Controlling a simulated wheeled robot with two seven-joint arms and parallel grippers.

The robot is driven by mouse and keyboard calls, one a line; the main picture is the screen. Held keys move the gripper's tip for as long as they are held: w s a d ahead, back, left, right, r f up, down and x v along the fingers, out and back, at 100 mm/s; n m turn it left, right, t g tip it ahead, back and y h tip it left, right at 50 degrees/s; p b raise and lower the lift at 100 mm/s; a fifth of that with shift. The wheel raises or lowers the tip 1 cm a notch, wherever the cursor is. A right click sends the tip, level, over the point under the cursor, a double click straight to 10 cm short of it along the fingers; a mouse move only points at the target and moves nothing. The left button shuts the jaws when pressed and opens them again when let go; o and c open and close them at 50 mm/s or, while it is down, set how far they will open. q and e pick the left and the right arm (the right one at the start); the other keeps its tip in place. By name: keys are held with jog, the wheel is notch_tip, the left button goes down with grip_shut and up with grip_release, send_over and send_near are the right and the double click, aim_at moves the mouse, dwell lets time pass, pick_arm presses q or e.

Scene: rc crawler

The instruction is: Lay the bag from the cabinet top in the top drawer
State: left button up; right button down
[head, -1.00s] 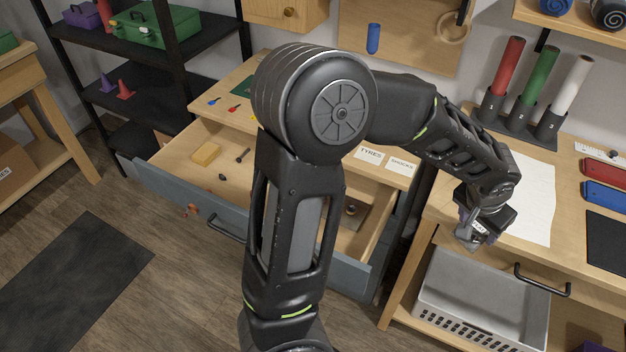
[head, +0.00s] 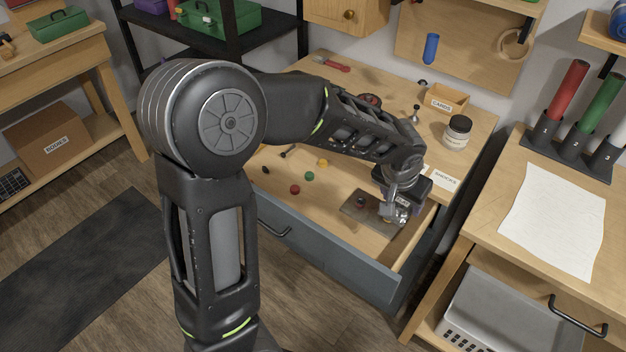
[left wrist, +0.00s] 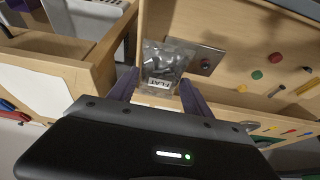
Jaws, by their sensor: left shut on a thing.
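The bag is a small clear pouch with grey parts and a label reading FLAT; it shows in the left wrist view (left wrist: 163,65) between two purple fingers. My left gripper (left wrist: 158,88) is shut on its labelled end. In the head view the left gripper (head: 397,205) hangs over the right end of the open top drawer (head: 345,262), with the bag (head: 398,214) below it. I cannot tell whether the bag touches the drawer floor or the flat metal plate (head: 360,213) beside it. The cabinet top (head: 392,92) is behind the drawer. My right gripper is not in view.
Several small coloured knobs, such as a red one (head: 295,189), lie in the drawer left of the metal plate. A jar (head: 457,132) and a CANDS box (head: 446,98) stand on the cabinet top. A workbench with paper (head: 552,218) stands to the right.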

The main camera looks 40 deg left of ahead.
pick_arm(q)
jog(key=w+a+r+b, duration=0.1)
jog(key=w+a+b, duration=0.1)
jog(key=a+b, duration=0.5)
jog(key=w+a+r+b, duration=0.1)
jog(key=a+b, duration=0.6)
jog(key=a, duration=0.9)
jog(key=shift+w+r, duration=0.2)
jog(key=shift+w, duration=0.6)
jog(key=b, duration=0.1)
send_over(332, 192)
jog(key=s, duration=0.2)
notch_tip(332, 192, down, 12)
jog(key=shift+w+d, duration=0.1)
jog(key=shift+f+b, duration=0.5)
jog(key=shift+f, duration=2.55)
jog(key=shift+f, duration=0.1)
